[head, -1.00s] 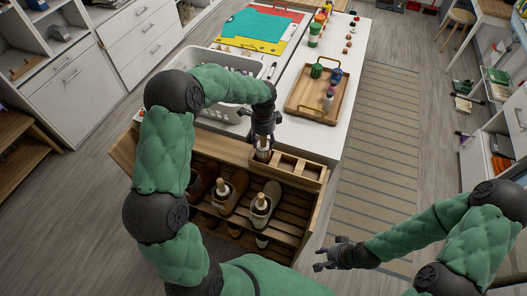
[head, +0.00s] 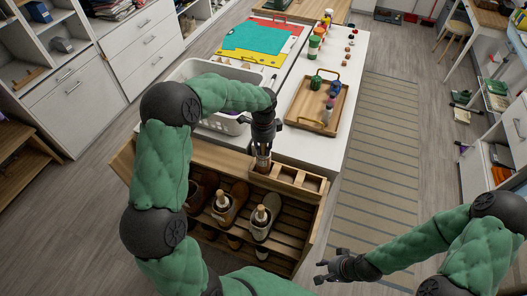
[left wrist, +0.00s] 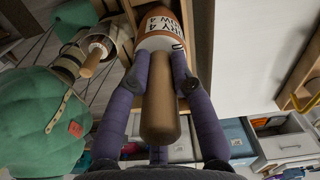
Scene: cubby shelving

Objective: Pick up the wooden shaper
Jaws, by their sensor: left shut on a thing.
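My left gripper (head: 262,142) is shut on a wooden shaper (head: 263,162) at the back of the drawer. In the left wrist view the gripper (left wrist: 160,75) has its fingers on both sides of the shaper's brown handle (left wrist: 160,110); a white label with dark print shows beyond. The shaper's lower end is hidden in the head view, so I cannot tell whether it touches the compartment. My right gripper (head: 328,271) is open and empty, right of the drawer.
The open wooden drawer (head: 296,232) holds several shoes, two with wooden-knobbed pieces (head: 222,201) in them. A divided wooden strip (head: 288,178) runs along its back. A white basket (head: 190,72) and wooden tray (head: 338,112) stand on the white counter (head: 310,150).

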